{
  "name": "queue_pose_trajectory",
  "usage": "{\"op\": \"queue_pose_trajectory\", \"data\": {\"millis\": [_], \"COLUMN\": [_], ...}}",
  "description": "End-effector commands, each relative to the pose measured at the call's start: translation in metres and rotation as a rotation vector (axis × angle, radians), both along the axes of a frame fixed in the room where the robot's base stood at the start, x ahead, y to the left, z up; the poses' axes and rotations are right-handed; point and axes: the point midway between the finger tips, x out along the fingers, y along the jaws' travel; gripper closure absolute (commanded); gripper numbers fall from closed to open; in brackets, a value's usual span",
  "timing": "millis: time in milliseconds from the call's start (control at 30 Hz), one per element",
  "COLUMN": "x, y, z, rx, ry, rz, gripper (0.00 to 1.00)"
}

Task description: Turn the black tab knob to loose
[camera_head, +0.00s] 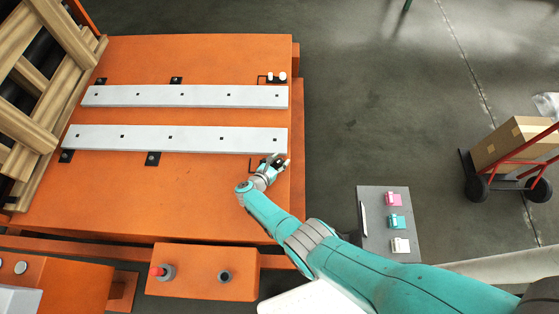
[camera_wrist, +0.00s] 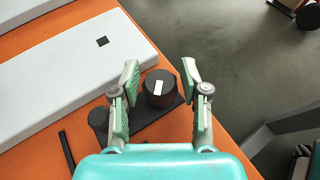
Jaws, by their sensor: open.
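A round black knob (camera_wrist: 153,97) with a white mark on its top stands on a dark plate at the orange table's edge in the wrist view. My gripper (camera_wrist: 161,72) is open, with one finger on each side of the knob. I cannot tell whether either finger touches it. A smaller black cylinder (camera_wrist: 98,118) stands left of the knob on the same plate. In the head view my gripper (camera_head: 279,160) is at the right end of the nearer steel strip (camera_head: 200,139) and mostly hides the knob.
A control box (camera_head: 200,257) stands in front.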

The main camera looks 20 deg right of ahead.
Motion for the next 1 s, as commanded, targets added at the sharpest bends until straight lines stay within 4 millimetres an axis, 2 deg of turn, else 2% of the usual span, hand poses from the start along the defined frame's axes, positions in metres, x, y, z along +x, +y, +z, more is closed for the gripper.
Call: {"op": "queue_pose_trajectory", "data": {"millis": [133, 300, 333, 667, 1000], "x": [-0.0001, -0.0001, -0.0001, -0.0014, -0.0027], "y": [0.0001, 0.0002, 0.0002, -0.0006, -0.0014], "z": [0.0, 0.0001, 0.0001, -0.0004, -0.0007], "rx": [0.0, 0.0, 0.0, -0.001, 0.0], "ry": [0.0, 0.0, 0.0, 0.0, 0.0], "rz": [0.0, 0.0, 0.0, 0.027, 0.191], "gripper": [0.55, 0.97, 1.0, 1.0, 1.0]}}
